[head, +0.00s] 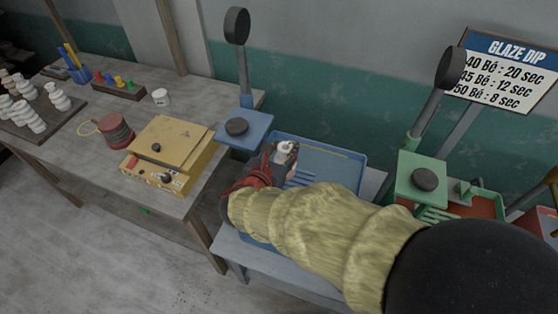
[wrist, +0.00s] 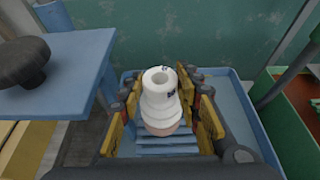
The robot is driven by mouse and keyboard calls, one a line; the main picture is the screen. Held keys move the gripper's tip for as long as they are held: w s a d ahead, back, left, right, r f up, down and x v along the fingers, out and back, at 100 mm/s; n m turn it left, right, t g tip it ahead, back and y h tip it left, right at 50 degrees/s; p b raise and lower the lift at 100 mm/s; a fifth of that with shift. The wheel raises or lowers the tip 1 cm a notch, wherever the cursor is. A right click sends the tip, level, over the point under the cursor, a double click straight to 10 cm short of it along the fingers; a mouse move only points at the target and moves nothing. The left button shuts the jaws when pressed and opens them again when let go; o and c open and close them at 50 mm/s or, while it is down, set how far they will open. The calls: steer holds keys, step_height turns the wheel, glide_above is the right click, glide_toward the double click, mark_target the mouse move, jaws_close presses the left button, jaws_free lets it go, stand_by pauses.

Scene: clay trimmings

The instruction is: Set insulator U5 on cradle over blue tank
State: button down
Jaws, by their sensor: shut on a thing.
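A white ribbed insulator (wrist: 160,98) with a round hole in its top sits upright between the yellow-padded fingers of my gripper (wrist: 168,112). A small dark mark shows on its side, too small to read. In the head view the insulator (head: 287,147) shows at the tip of my arm, above the blue tank (head: 348,160). The blue slatted cradle (wrist: 168,149) lies below the insulator in the wrist view. Whether the insulator's base touches the slats cannot be told. My gripper (head: 280,160) is shut on it; my sleeved arm hides the tank's near side.
A blue stand (head: 245,130) with a black knob rises left of the tank, close to my gripper. A green stand (head: 421,178) and green tank stand to the right. The left table holds a yellow box (head: 170,142), a red pot (head: 116,131) and several insulators (head: 22,107).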

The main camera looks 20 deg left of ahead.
mark_target(278, 159)
steer(key=shift+w+a+f, duration=0.2)
steer(key=shift+a+f, duration=0.35)
steer(key=shift+w+a+f+b, duration=0.15)
steer(key=shift+f+b, duration=0.25)
steer(key=shift+f, duration=0.5)
steer(key=shift+s+a+f+b, duration=0.15)
steer(key=shift+f+b, duration=0.25)
steer(key=shift+f, duration=0.5)
steer(key=shift+w+f, duration=0.1)
steer(key=shift+f, duration=0.05)
steer(key=c, duration=1.6)
jaws_free()
steer(key=shift+f, duration=0.1)
steer(key=shift+o, duration=0.2)
steer(key=shift+r, duration=0.25)
steer(key=d+p+v, duration=0.1)
steer(key=p+v, duration=0.1)
steer(key=v, duration=1)
steer(key=shift+a+p, duration=0.3)
steer(key=shift+a, duration=0.05)
steer(key=shift+f, duration=0.1)
